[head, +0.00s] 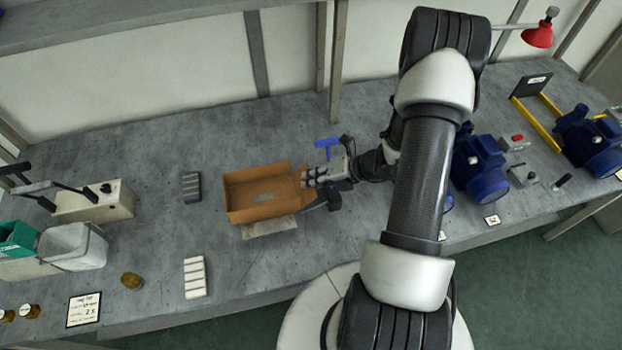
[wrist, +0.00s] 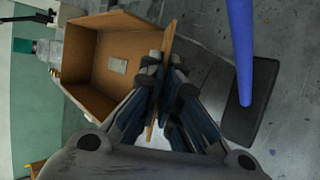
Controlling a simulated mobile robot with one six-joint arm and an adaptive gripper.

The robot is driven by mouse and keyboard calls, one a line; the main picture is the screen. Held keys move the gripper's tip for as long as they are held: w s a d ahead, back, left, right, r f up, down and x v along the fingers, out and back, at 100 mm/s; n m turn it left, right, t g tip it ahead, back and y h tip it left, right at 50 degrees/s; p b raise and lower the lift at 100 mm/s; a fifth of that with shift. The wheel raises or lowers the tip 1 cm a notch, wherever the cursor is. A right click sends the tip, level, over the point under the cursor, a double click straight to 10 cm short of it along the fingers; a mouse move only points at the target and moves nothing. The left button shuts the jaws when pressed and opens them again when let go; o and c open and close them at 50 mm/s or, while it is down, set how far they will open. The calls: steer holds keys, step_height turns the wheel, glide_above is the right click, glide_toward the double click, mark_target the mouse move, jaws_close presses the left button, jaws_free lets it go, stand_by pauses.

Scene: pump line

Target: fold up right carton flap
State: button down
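The open brown carton (head: 232,201) stands on the grey bench, with a small pale patch on its floor. It fills the upper left of the wrist view (wrist: 85,75). Its right flap (head: 304,190) is at the side facing my gripper. In the wrist view the flap (wrist: 168,45) shows nearly edge-on, as a thin tan strip passing between the fingers. My gripper (head: 308,178) reaches in from the right, and its fingertips (wrist: 164,66) lie on both sides of the flap, closed against it. The fingers hide part of the flap.
A blue stand (head: 327,146) is close behind my gripper; its post (wrist: 243,45) and dark base show in the wrist view. A grey ribbed block (head: 192,187) and a white one (head: 195,278) lie left of the carton. Blue pumps (head: 480,168) stand to the right.

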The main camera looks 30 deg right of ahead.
mark_target(299, 188)
steer(key=shift+a+r, duration=0.1)
steer(key=shift+r, duration=0.05)
steer(key=shift+w+a+r+h, duration=0.1)
steer(key=shift+a+r+h, duration=0.1)
steer(key=shift+h, duration=0.3)
steer(key=shift+w+a+r+n+g+h, duration=0.2)
steer(key=shift+a+n+g+h, duration=0.2)
steer(key=shift+g+h, duration=0.25)
steer(key=h+b, duration=0.1)
steer(key=b, duration=0.1)
steer(key=a+h+b, duration=0.1)
steer(key=b, duration=0.1)
steer(key=a+n+g+h+b, duration=0.1)
steer(key=h+b, duration=0.1)
steer(key=shift+w+r, duration=0.25)
steer(key=shift+a+r+g+h+b, duration=0.15)
steer(key=shift+a+g+h+b, duration=0.3)
steer(key=shift+h+b, duration=0.55)
steer(key=shift+r, duration=0.1)
steer(key=c, duration=1.8)
jaws_free()
steer(key=shift+c, duration=0.2)
